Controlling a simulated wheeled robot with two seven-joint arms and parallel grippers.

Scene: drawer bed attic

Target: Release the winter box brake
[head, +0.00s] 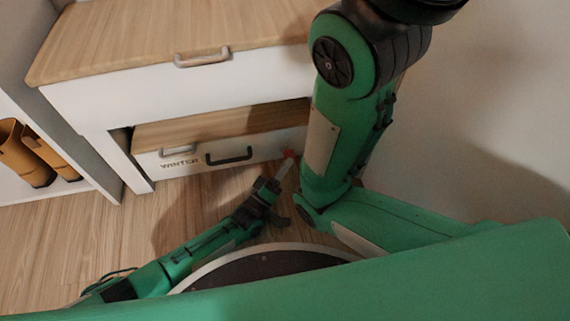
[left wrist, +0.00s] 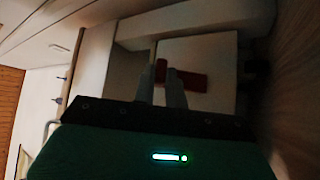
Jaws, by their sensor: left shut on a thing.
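The winter box (head: 235,153) is a white drawer low under the bed, with the word WINTER, a metal handle and a black handle on its front. A small red brake lever (head: 289,154) sits at the right of its front. My left gripper (head: 285,168) reaches up to the lever from below and is shut on it. In the left wrist view the red lever (left wrist: 190,81) lies between the two fingers (left wrist: 164,84), against a pale plate. My right gripper is out of view; a large green arm of mine stands at the right.
The upper white drawer (head: 180,88) with a wooden top overhangs the winter box. Brown boots (head: 30,155) stand in a white shelf at the left. A bare wall (head: 490,120) is at the right. Wooden floor (head: 90,240) is free at the left front.

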